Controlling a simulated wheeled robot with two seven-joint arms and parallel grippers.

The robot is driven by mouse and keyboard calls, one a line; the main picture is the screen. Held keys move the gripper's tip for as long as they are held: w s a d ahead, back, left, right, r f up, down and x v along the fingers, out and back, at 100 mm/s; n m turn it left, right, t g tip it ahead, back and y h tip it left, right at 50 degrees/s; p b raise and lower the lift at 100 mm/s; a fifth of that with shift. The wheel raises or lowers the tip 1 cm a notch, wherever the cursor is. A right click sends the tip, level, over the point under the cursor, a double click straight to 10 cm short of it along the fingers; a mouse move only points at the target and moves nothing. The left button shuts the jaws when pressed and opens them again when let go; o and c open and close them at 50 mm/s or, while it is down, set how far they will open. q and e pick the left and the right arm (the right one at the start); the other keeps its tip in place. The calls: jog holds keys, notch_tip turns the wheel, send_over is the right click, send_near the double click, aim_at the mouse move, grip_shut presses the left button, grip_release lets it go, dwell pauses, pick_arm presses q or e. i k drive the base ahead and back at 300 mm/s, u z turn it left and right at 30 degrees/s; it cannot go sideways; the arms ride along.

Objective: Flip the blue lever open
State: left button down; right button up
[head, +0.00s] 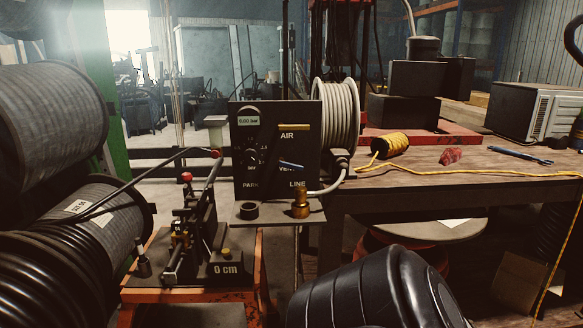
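The blue lever (291,165) is a small bar on the front of a black control panel (241,171), right of centre. It lies close to horizontal, slanting slightly down to the right, and partly covers a printed label. A yellow lever (294,127) lies level above it, over the word AIR. A dial (252,157) and a small display reading 0.00 bar (248,121) are on the panel's left side. Neither of my grippers can be seen in the head view.
A crimping machine (195,235) with a red-knobbed handle stands below left of the panel. A brass fitting (301,205) and a black ring (249,210) sit on the shelf under it. Hose reels (50,115) fill the left. A wooden bench (440,180) extends right.

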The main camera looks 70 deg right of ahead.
aim_at(281, 162)
jog(key=z, duration=0.9)
jog(key=i, duration=0.9)
jog(key=z, duration=1)
